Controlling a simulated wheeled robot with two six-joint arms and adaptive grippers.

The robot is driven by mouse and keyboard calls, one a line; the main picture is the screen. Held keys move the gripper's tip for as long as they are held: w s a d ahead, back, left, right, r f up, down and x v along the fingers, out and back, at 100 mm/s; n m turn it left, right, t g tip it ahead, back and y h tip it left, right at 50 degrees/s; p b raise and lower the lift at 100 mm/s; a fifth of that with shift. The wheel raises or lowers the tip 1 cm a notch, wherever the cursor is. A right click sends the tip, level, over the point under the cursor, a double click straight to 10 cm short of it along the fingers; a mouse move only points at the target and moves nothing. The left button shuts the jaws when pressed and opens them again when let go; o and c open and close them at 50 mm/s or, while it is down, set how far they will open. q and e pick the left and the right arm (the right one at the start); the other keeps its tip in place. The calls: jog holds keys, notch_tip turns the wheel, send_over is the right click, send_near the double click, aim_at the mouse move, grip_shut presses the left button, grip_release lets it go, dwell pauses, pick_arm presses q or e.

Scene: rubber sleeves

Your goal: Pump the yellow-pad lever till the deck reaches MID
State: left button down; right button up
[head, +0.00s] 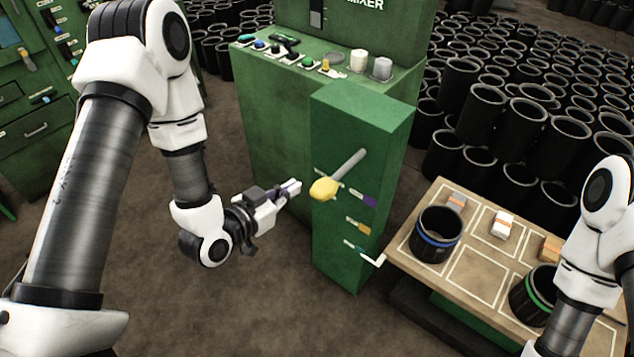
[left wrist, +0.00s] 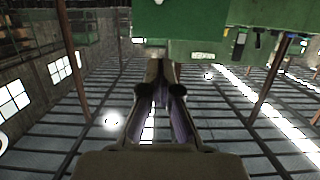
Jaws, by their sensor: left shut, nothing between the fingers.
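The lever is a grey rod (head: 349,165) ending in a yellow pad (head: 323,189), in front of the green pedestal (head: 345,140). My left gripper (head: 298,187) is shut and empty, just left of the pad and apparently apart from it. It also shows shut in the left wrist view (left wrist: 160,82), where the lever is not visible. The pedestal side bears a purple tag (head: 370,201), a yellow tag (head: 364,228) and a green tag (head: 355,245); their lettering is too small to read. A white pointer (head: 374,261) at the deck (head: 478,268) sits near the green tag, slightly below it.
The deck carries a blue-banded black sleeve (head: 436,236), a green-banded sleeve (head: 535,297) and small blocks. My right arm crosses its right side, its gripper out of view. A green machine (head: 262,115) stands behind; many black sleeves stack behind the deck. Floor left of the pedestal is clear.

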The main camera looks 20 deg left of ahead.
pick_arm(q)
jog(key=p, duration=0.3)
send_over(317, 190)
jog(key=shift+s+f, duration=0.4)
jog(key=shift+f, duration=0.45)
jog(key=f, duration=0.3)
jog(key=shift+w+f+p, duration=0.3)
jog(key=shift+w, duration=0.05)
jog(key=shift+f, duration=0.5)
jog(key=shift+f, duration=0.1)
